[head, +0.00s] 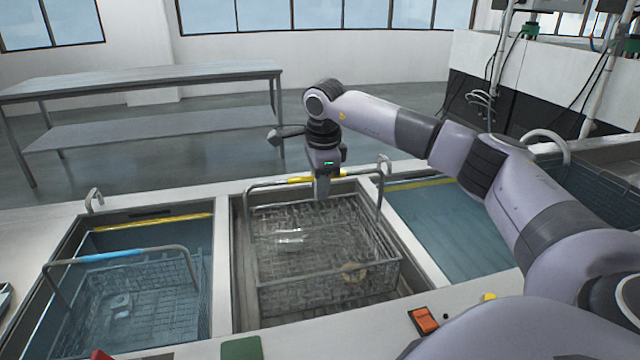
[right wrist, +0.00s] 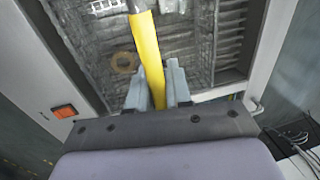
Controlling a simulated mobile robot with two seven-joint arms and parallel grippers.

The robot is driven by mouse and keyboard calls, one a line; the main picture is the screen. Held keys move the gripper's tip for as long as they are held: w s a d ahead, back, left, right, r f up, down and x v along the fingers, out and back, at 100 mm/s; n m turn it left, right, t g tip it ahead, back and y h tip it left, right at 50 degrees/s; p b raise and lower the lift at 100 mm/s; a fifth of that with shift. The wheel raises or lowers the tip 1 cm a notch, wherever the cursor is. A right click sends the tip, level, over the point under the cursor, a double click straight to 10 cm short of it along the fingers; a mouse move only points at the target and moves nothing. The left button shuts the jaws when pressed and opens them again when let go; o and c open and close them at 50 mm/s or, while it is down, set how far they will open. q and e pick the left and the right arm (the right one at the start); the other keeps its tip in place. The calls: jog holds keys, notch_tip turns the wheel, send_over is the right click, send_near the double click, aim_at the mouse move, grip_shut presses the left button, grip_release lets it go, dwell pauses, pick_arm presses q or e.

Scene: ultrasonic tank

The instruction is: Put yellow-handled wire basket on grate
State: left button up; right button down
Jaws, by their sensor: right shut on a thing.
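The yellow-handled wire basket (head: 330,280) sits in the middle bay of the counter, with a clear item and a tan ring inside it. Its yellow grip (head: 299,180) is at the far side of the bay; the grip (right wrist: 147,55) also runs between the fingers in the right wrist view. My right gripper (head: 322,190) points down and is shut on that handle. The grate is mostly hidden under the basket, and I cannot tell whether the basket touches it. My left gripper is not in view.
A blue-handled basket (head: 125,300) stands in the left tank, which holds liquid. The right tank (head: 440,220) holds liquid and no basket shows in it. An orange switch (head: 424,319) is on the front ledge. A metal table (head: 150,80) stands behind.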

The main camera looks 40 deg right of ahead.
jog(key=c, duration=1)
grip_release()
jog(key=shift+c, duration=0.2)
notch_tip(320, 180, up, 12)
jog(key=s+a, duration=0.1)
jog(key=s, duration=0.1)
jog(key=shift+f, duration=0.1)
